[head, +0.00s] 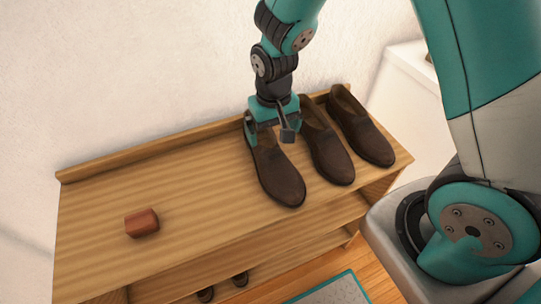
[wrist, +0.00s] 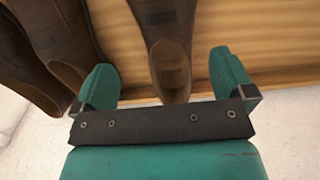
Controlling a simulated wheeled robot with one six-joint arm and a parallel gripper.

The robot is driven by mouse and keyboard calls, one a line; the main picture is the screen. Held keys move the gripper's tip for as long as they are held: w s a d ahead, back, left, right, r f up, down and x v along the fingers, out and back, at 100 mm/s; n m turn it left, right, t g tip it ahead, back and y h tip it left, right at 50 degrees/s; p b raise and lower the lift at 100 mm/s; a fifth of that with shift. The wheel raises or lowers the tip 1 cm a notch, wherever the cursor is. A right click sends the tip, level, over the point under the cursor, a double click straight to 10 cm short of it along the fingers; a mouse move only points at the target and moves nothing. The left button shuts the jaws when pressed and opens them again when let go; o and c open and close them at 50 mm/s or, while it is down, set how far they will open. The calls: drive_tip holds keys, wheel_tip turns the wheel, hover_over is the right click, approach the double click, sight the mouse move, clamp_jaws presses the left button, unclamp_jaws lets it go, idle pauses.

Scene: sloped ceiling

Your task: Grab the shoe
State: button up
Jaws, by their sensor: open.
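Three dark brown slip-on shoes stand side by side at the right end of the wooden shelf top (head: 130,185): the left shoe (head: 278,180), the middle shoe (head: 329,155) and the right shoe (head: 364,137). My gripper (head: 267,135) is open at the heel end of the left shoe. In the wrist view, this shoe (wrist: 170,62) lies between the two green fingers of my gripper (wrist: 165,62), nearer the right finger. The other two shoes are outside the left finger. In the head view the gripper hides part of the left shoe's heel.
A small reddish-brown block (head: 141,222) lies on the left part of the shelf top, with clear wood around it. A raised back edge (head: 150,150) runs along the wall. More shoes (head: 240,279) show on a lower shelf. A white cabinet (head: 405,85) stands at right.

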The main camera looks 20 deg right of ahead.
sight(270, 148)
drive_tip(key=shift+w+a+f+p, duration=0.1)
drive_tip(key=shift+a+f+p, duration=0.05)
drive_tip(key=shift+f, duration=1.65)
drive_tip(key=shift+w+a+f+p, duration=0.1)
drive_tip(key=shift+f+p, duration=0.05)
drive_tip(key=shift+f, duration=1.6)
drive_tip(key=c, duration=1)
drive_tip(key=shift+r, duration=0.15)
